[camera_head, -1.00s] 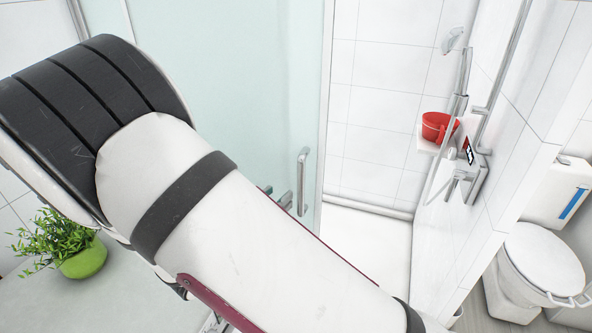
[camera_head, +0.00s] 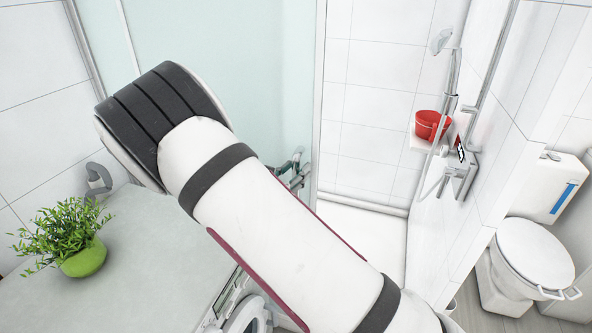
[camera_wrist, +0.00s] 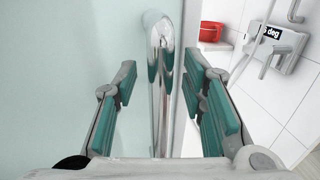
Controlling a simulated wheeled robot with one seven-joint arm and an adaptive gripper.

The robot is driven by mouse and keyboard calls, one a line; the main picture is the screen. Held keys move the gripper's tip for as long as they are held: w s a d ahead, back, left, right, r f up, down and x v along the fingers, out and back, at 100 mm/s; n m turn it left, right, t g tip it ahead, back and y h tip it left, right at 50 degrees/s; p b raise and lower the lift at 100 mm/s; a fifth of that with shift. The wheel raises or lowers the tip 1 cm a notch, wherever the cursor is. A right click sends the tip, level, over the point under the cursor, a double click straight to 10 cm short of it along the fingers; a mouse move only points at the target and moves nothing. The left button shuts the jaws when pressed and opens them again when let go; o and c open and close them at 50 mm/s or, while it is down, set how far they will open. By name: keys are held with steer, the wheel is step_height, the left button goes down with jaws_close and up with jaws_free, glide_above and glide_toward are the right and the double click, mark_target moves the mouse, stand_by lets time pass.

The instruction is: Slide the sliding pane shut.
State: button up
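The sliding pane (camera_head: 255,70) is pale frosted glass, left of an open gap into the shower in the head view. It also shows in the wrist view (camera_wrist: 65,60). Its upright chrome handle (camera_wrist: 160,75) stands near the pane's right edge. My gripper (camera_head: 299,170) is at the handle in the head view, mostly hidden behind my arm. In the wrist view, its teal-padded fingers (camera_wrist: 163,98) are spread apart, one on each side of the handle, with visible gaps, so they are not closed on it.
The gap right of the pane shows white tiles, a red bucket (camera_head: 431,125) on a ledge and a shower fixture (camera_head: 452,100). A toilet (camera_head: 530,255) stands at far right. A potted plant (camera_head: 82,255) and a grey tap (camera_head: 98,178) are at left.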

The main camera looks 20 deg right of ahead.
steer(key=shift+w+d, duration=0.25)
jaws_close()
steer(key=shift+s, duration=0.1)
